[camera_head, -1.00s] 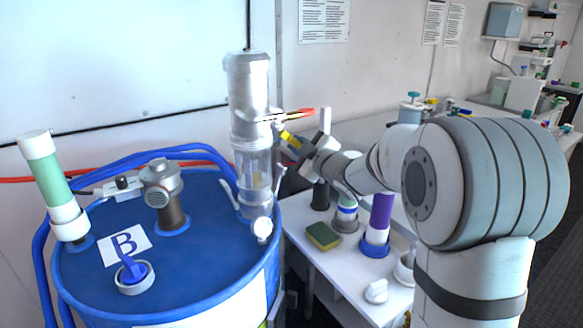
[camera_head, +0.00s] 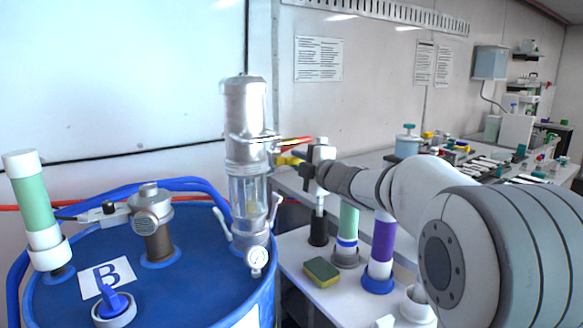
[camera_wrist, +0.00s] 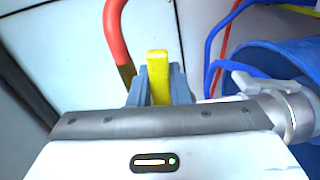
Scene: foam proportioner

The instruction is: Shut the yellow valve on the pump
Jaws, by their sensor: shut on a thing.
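The pump (camera_head: 245,130) is an upright metal cylinder with a clear middle section, standing on the blue drum (camera_head: 85,285). The yellow valve handle (camera_head: 288,161) sticks out from its right side, roughly level, just below a red-orange handle (camera_head: 293,141). My gripper (camera_head: 301,164) comes in from the right and is shut on the yellow handle. In the wrist view the yellow handle (camera_wrist: 158,75) stands between the two grey-blue fingers (camera_wrist: 158,88). The valve body behind the handle is mostly hidden.
A white bench (camera_head: 330,285) to the right holds a sponge (camera_head: 321,271), a green tube (camera_head: 348,220) and a purple tube (camera_head: 382,245) under my arm. In the wrist view a red hose (camera_wrist: 116,35) curves above the fingers, and a metal fitting (camera_wrist: 290,112) lies right.

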